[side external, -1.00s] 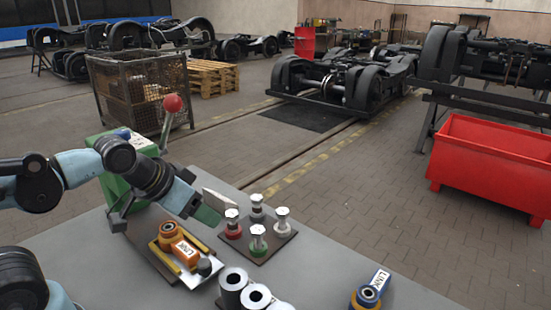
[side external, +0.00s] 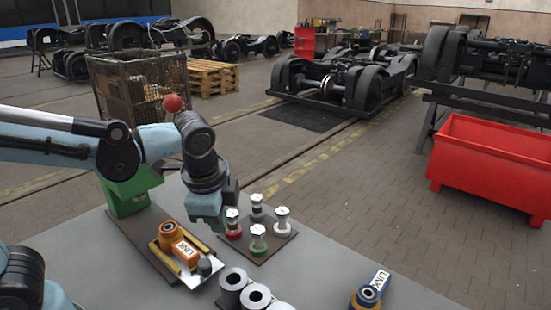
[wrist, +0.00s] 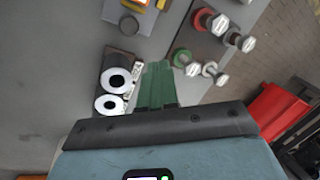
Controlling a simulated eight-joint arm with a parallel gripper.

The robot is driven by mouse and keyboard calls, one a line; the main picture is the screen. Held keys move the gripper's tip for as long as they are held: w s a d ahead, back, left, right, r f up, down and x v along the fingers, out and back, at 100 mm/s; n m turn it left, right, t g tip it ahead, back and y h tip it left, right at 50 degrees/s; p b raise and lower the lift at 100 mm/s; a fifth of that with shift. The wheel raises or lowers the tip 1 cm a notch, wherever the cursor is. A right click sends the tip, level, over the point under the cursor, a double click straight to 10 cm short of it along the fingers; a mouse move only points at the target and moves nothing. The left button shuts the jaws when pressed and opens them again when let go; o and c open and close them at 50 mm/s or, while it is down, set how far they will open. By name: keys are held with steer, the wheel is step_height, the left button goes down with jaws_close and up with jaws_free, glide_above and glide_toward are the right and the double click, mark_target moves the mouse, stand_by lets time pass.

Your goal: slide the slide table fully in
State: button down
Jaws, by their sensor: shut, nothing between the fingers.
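The slide table (side external: 206,273) is a pale metal plate with yellow side rails, on a dark base in front of a green press (side external: 125,190). It sticks out toward the front of the workbench. An orange block marked LINK (side external: 186,252) and an orange-and-dark round part (side external: 168,235) sit on it, with a dark knob (side external: 205,266) near its front end. In the wrist view a part of the table shows at the top (wrist: 137,5). My gripper (side external: 212,222) is shut and empty, above the bench right of the slide table. Its green fingers (wrist: 157,88) point away in the wrist view.
A dark plate with several bolts (side external: 258,240), with red, green and white collars, stands right of my gripper. Dark rollers with white ends (side external: 233,282) are in front. The red lever ball (side external: 172,103) rises behind my arm.

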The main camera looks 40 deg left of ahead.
mark_target(187, 234)
steer(key=f+m+y, duration=0.1)
steer(key=f+m, duration=0.1)
steer(key=f, duration=0.1)
steer(key=f+m+g, duration=0.1)
steer(key=f+m, duration=0.1)
steer(key=f, duration=0.1)
steer(key=f+m+g+y, duration=0.1)
steer(key=f+m, duration=0.2)
steer(key=f, duration=0.1)
steer(key=shift+w+d+y, duration=0.1)
steer(key=shift+w+y, duration=0.2)
steer(key=shift+w, duration=0.1)
steer(key=a, duration=0.3)
steer(key=shift+f, duration=0.15)
steer(key=shift+a, duration=0.6)
steer(key=a, duration=0.9)
steer(key=shift+a, duration=0.25)
steer(key=shift+d, duration=0.1)
